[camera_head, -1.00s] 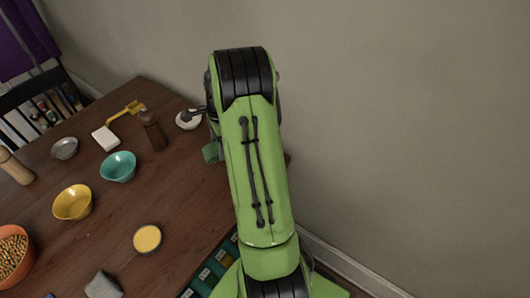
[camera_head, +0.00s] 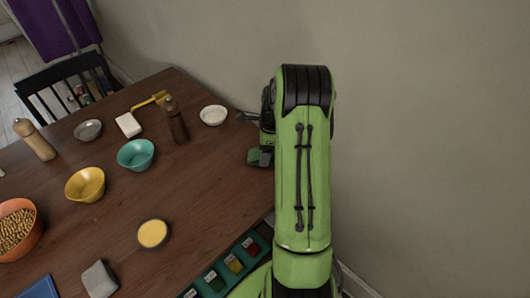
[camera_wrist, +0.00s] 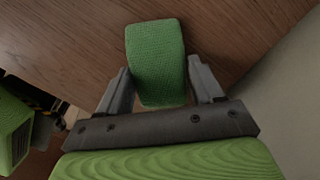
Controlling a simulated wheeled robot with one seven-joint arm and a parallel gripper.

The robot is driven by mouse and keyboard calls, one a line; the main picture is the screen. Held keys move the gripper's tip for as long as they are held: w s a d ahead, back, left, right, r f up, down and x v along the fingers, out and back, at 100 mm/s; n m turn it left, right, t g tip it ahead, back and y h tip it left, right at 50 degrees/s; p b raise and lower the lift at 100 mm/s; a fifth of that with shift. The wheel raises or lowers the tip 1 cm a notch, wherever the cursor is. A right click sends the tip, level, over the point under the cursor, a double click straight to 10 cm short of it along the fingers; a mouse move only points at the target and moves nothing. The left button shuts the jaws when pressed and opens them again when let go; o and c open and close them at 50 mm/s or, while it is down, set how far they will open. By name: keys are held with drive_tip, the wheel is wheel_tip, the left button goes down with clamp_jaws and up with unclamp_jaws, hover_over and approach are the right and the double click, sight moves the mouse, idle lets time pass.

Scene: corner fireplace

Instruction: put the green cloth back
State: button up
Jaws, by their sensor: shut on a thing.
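The green cloth (camera_wrist: 156,62) is between the two fingers of my gripper (camera_wrist: 160,84) in the wrist view, with the brown table top behind it. My gripper is shut on it. In the head view the green cloth (camera_head: 254,157) shows as a small green patch at the left side of my arm, near the table's right edge. My arm hides most of the gripper there. I cannot tell whether the cloth touches the table.
The wooden table (camera_head: 205,195) holds a white bowl (camera_head: 213,115), a dark brown mill (camera_head: 175,120), a teal bowl (camera_head: 136,154), a yellow bowl (camera_head: 85,184) and a round yellow-topped dish (camera_head: 152,234). A compartment tray (camera_head: 213,281) lies at the front edge. A wall stands right.

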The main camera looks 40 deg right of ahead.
drive_tip(key=shift+f, duration=0.15)
drive_tip(key=o, duration=0.9)
drive_tip(key=shift+o, duration=0.2)
